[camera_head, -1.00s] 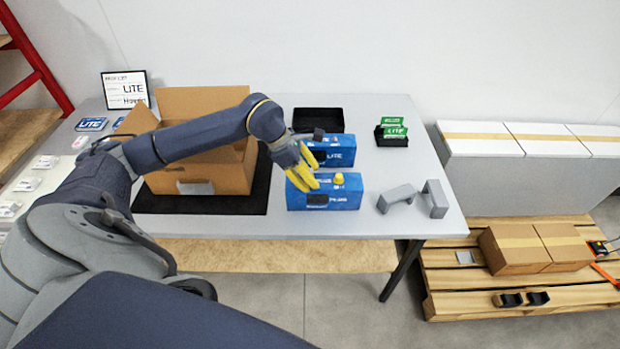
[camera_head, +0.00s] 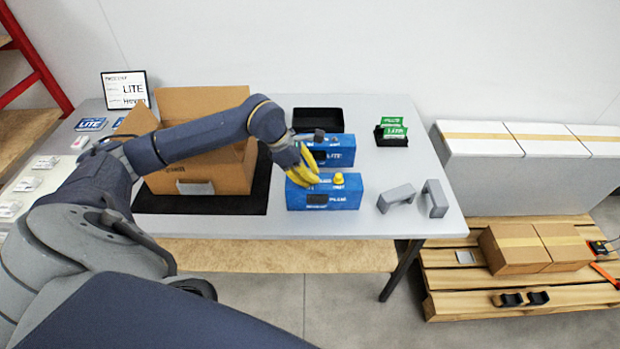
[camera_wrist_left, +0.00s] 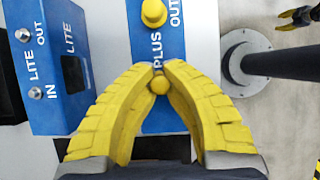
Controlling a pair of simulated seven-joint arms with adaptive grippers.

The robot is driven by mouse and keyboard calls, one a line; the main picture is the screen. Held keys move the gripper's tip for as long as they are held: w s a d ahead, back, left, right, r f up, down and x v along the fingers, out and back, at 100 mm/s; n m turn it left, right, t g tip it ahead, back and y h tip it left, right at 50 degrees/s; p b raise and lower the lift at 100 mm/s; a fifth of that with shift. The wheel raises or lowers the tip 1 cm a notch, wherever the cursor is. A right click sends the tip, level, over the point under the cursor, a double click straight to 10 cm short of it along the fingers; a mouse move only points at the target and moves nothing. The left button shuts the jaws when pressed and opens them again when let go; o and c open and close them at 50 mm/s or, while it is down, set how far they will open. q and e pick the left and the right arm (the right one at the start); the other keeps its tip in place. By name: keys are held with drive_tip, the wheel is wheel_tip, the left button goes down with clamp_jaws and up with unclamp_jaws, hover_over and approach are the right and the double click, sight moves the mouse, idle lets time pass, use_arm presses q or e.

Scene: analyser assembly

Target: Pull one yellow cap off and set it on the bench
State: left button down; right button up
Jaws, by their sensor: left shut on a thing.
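The blue PLUS box (camera_head: 341,197) stands near the bench's front edge. One yellow cap (camera_head: 339,178) sits on its top, to the right of my left gripper (camera_head: 314,183); it also shows at the top of the left wrist view (camera_wrist_left: 153,12). My left gripper's yellow fingers are shut on a second yellow cap (camera_wrist_left: 159,84) at the PLUS box's other end. I cannot tell whether that held cap is still seated. The blue LITE box (camera_head: 337,151) stands behind, with bare metal fittings in the left wrist view.
An open cardboard box (camera_head: 205,178) stands on a dark mat (camera_head: 258,194) to the left. Two grey brackets (camera_head: 397,197) (camera_head: 435,198) lie right of the PLUS box. Green packs in a black holder (camera_head: 392,142) stand behind. Bare bench (camera_head: 420,160) lies between them.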

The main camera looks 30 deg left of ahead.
use_arm(q)
drive_tip(key=shift+r, duration=0.45)
idle(1.0)
drive_tip(key=shift+r, duration=3.5)
drive_tip(key=shift+r, duration=0.15)
